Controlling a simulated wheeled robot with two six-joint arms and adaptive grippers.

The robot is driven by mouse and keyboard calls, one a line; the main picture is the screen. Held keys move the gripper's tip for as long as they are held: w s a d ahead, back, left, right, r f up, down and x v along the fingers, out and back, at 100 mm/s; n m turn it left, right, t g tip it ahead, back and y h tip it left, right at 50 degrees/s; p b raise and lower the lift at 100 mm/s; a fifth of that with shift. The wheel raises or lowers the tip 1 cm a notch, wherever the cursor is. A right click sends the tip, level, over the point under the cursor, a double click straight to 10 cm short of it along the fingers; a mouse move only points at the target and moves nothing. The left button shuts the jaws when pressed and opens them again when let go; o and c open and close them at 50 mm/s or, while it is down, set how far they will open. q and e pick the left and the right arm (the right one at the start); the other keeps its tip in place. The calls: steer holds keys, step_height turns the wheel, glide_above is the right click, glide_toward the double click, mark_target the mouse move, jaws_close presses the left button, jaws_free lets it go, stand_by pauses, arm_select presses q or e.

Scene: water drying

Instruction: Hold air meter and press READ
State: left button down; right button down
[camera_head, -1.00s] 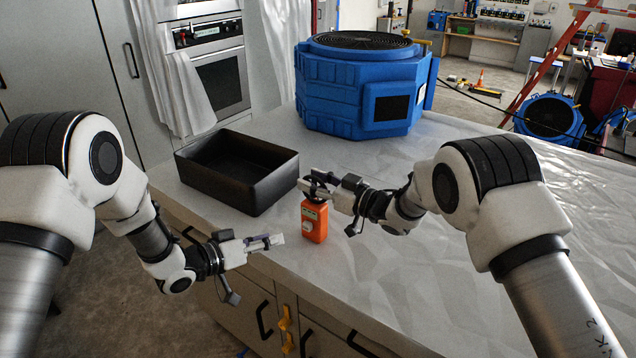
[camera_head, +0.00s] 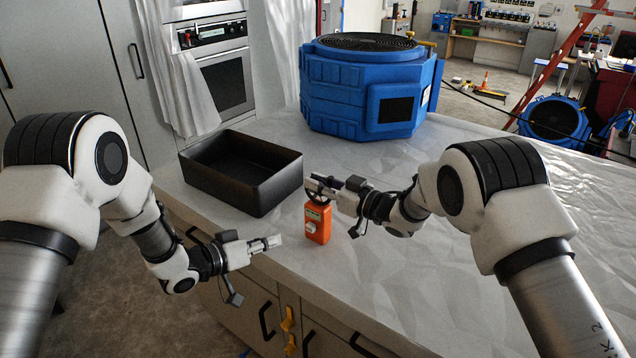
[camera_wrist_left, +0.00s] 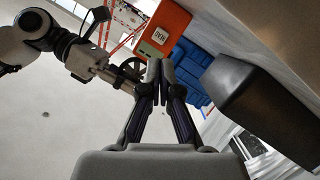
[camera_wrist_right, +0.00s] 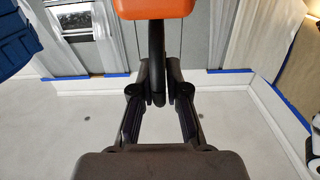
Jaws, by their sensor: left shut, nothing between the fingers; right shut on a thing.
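The orange air meter (camera_head: 318,222) is upright over the white-covered table near its front edge. I cannot tell whether its base touches the table. My right gripper (camera_head: 320,186) is shut on the meter's black top part, which shows between the fingers in the right wrist view (camera_wrist_right: 157,62). My left gripper (camera_head: 277,242) is shut and empty, left of the meter and a little lower, with a gap between them. In the left wrist view the meter (camera_wrist_left: 170,22) is beyond the closed fingertips (camera_wrist_left: 160,68), and a white READ button (camera_wrist_left: 158,36) shows on its face.
A black open bin (camera_head: 243,188) stands on the table (camera_head: 440,270) behind and left of the meter. A large blue air machine (camera_head: 365,90) stands farther back. The table's front edge runs beneath my left gripper. The table to the right of the meter is clear.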

mark_target(311, 227)
stand_by(0.8)
arm_select(q)
steer(key=s+f+m+g, duration=0.1)
steer(key=m+g, duration=0.1)
steer(key=m, duration=0.1)
steer(key=m+g, duration=0.2)
steer(key=m, duration=0.1)
steer(key=s+f+m+g+y, duration=0.1)
steer(key=m, duration=0.3)
steer(key=shift+s+d+f+g, duration=0.2)
steer(key=shift+s+f+g, duration=0.1)
steer(key=shift+f+g, duration=0.1)
steer(key=shift+w, duration=0.1)
steer(key=shift+w+d, duration=0.85)
steer(key=shift+w, duration=0.3)
steer(key=shift+w+d, duration=0.9)
steer(key=shift+w, duration=0.3)
steer(key=shift+w+d, duration=0.85)
steer(key=shift+w, duration=0.3)
steer(key=shift+w+d+r, duration=0.1)
steer(key=shift+w+d, duration=0.15)
steer(key=shift+w, duration=0.05)
